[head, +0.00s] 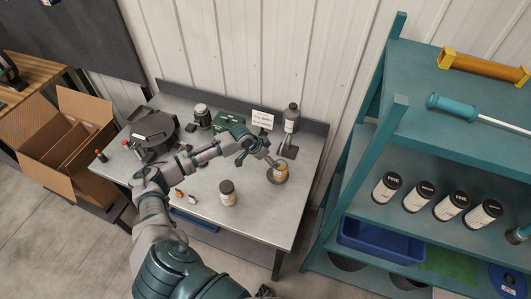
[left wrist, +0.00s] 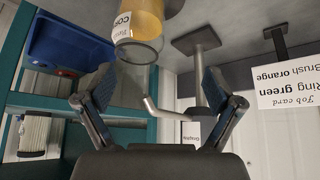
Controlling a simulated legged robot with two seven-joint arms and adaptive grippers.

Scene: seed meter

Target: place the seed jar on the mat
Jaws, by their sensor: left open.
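An open glass jar of yellow-orange contents (head: 281,171) stands upright on the right part of the grey table. It also shows at the top of the left wrist view (left wrist: 138,25), with a partly readable label. A dark grey round patch (head: 271,179) shows around its base; I cannot tell if this is the mat. My left gripper (head: 266,157) is open and empty, just to the left of and behind the jar. In the left wrist view its spread fingers (left wrist: 158,80) are short of the jar, which lies off-centre toward the left finger. My right gripper is not visible.
A dark-lidded jar (head: 227,193) stands at the table's front. A job card (head: 262,119), a dark bottle (head: 291,117) and a small stand (head: 288,150) are behind the gripper. A green flat item (head: 228,120) lies behind my arm. A teal shelf (head: 345,190) stands to the right.

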